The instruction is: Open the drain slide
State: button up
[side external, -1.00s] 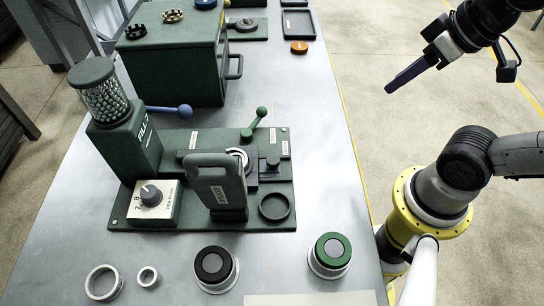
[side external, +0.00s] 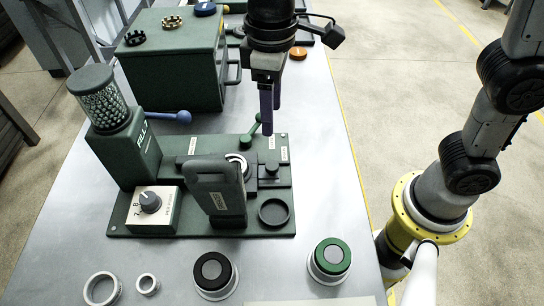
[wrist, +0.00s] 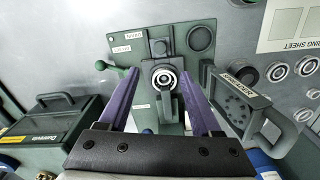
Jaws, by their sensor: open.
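The green grinder base (side external: 150,226) lies on the table. A pale ring (side external: 240,165) sits in its round seat, beside the upright guard plate (side external: 215,192). A small dark block with a round knob (side external: 271,169) sits right of the ring; it looks like the drain slide, but I cannot read its label. It also shows in the wrist view (wrist: 160,48), beyond the ring. My gripper (side external: 271,122) points down above the base, its purple fingers open and empty. In the wrist view the fingers (wrist: 158,73) frame the ring's seat from above. Their exact height is unclear.
A green lever (side external: 255,128) stands behind the gripper, and a blue-knobbed lever (side external: 183,117) is to the left. A shallow dark cup (side external: 273,212) sits at the base's front right. Black (side external: 213,272) and green-topped (side external: 330,258) round pieces stand in front. The table's right side is clear.

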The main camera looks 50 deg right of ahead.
aim_at(272, 165)
notch_tip(272, 165, down, 14)
jog(key=shift+r, duration=0.15)
dwell(0.3)
grip_shut()
dwell(0.4)
jog(key=shift+r, duration=0.1)
dwell(1.0)
